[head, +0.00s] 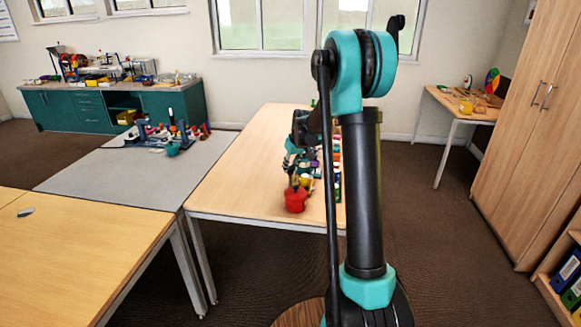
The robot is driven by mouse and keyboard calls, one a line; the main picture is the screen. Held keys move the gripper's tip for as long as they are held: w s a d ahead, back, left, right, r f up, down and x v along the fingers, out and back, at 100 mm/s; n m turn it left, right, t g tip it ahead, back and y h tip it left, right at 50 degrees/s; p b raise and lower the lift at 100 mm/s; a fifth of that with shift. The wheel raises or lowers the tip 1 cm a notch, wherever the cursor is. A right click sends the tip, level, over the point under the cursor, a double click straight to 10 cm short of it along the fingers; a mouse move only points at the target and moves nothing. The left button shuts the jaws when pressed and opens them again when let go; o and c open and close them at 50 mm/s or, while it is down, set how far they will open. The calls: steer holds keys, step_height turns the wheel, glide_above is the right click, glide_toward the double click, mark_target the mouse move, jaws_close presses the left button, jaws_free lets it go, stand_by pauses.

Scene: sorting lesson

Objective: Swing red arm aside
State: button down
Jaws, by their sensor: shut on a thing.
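My gripper (298,172) shows small and far off over the light wood table, partly behind my own arm. It points down and is shut on a red piece (295,200), which I take to be the red arm. The red piece is near the table's front edge, and its contact with the fingers is too small to see clearly. A yellow piece (306,181) is just behind and right of it. A row of small coloured pieces (337,180) runs along the table, largely hidden by my arm.
The wood table (245,170) is clear left of my gripper. A grey table (90,170) with small items (172,149) adjoins it on the left. Another wood table (70,260) is at front left. A tall cupboard (530,130) and a side table (455,110) stand at the right.

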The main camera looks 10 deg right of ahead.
steer(key=shift+n, duration=0.6)
steer(key=shift+y, duration=0.3)
steer(key=c, duration=1.2)
jaws_free()
steer(key=shift+d+r, duration=0.1)
steer(key=v, duration=1.1)
steer(key=shift+r, duration=0.4)
steer(key=shift+s, duration=0.1)
